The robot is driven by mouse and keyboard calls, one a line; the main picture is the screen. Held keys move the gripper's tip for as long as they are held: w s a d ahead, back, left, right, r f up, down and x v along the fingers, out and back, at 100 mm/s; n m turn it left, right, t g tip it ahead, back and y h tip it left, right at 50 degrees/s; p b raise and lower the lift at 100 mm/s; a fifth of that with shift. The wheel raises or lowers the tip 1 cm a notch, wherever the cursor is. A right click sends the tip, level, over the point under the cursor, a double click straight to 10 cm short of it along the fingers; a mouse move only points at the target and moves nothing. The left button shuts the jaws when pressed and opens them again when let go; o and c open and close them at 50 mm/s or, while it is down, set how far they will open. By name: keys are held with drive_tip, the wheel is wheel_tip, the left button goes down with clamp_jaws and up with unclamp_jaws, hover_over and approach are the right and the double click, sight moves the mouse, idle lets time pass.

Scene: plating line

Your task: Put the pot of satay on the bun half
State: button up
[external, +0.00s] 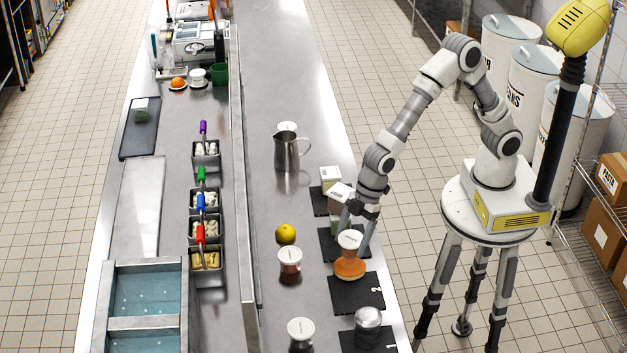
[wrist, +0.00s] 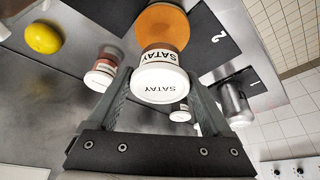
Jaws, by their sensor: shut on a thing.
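The pot of satay (wrist: 160,78), with a white lid marked SATAY, is between the fingers of my gripper (external: 355,238). My gripper is shut on it and holds it upright; the fingers also show in the wrist view (wrist: 160,92). The bun half (external: 350,270), round and orange-brown, lies on the dark mat numbered 2 (external: 345,297). It shows behind the pot in the wrist view (wrist: 163,25). The pot is over the bun half, its base at or very close to the top. I cannot tell whether they touch, as the contact is hidden.
A lidded pot (external: 290,260) and a yellow lemon (external: 286,234) stand left of the mats. Another lidded pot (external: 300,333) and a metal shaker (external: 367,326) are nearer the front. Labelled containers (external: 330,176) stand behind my gripper, and a steel jug (external: 288,152) is farther back.

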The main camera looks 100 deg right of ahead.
sight(351, 250)
wheel_tip(351, 250, down, 3)
drive_tip(key=shift+f, duration=0.1)
drive_tip(key=shift+f+b, duration=0.45)
drive_tip(key=shift+b, duration=0.05)
drive_tip(key=o, duration=1.2)
drive_tip(key=shift+r, duration=0.1)
